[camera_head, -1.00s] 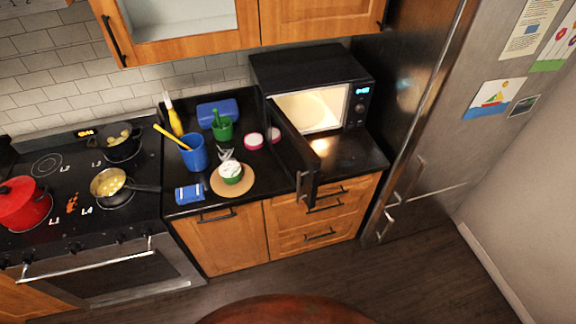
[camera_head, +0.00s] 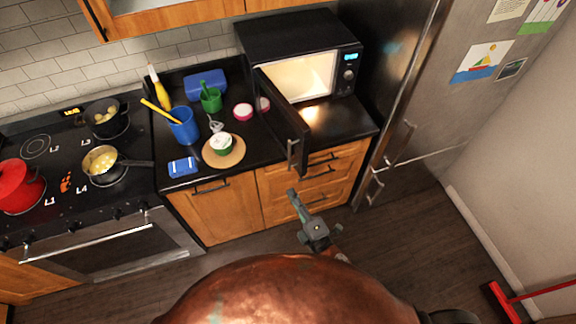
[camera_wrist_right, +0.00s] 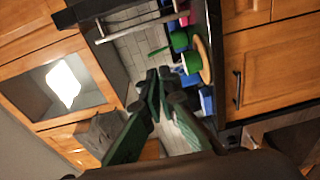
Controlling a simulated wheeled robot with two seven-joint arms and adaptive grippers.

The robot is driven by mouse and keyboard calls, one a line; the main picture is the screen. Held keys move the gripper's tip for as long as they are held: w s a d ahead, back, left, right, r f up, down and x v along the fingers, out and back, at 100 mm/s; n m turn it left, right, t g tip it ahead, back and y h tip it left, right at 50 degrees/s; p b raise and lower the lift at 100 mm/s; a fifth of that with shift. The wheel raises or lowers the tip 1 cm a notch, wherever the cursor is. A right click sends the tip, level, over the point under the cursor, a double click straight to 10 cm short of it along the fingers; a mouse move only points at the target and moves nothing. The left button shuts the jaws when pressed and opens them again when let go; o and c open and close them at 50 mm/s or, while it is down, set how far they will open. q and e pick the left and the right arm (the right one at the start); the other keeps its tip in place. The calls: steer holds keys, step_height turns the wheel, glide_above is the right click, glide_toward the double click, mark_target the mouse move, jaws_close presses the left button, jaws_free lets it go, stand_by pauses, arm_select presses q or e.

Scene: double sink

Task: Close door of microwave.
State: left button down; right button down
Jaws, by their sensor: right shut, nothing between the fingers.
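The black microwave (camera_head: 300,38) stands on the counter beside the fridge, its lit interior visible. Its black door (camera_head: 284,112) is wide open, swung out from the left side towards the counter's front edge. The upright door handle (camera_head: 293,153) is at the door's near end. A pale bar that looks like this handle (camera_wrist_right: 140,28) shows in the right wrist view. My right gripper (camera_head: 292,193) is in front of the drawers, apart from the door and below its handle in the picture. Its fingers (camera_wrist_right: 157,78) are shut and empty. My left gripper is not in view.
Left of the door are a round board (camera_head: 232,160) with a green-and-white tub, a blue cup (camera_head: 184,128), and several small items. The stove (camera_head: 80,180) with pots is farther left. The fridge (camera_head: 410,90) stands right. Floor in front of the drawers is open.

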steer(key=w+a+r+p, duration=0.1)
steer(key=w+p, duration=0.1)
steer(key=w, duration=0.9)
steer(key=shift+w, duration=0.3)
steer(key=shift+d+r, duration=0.1)
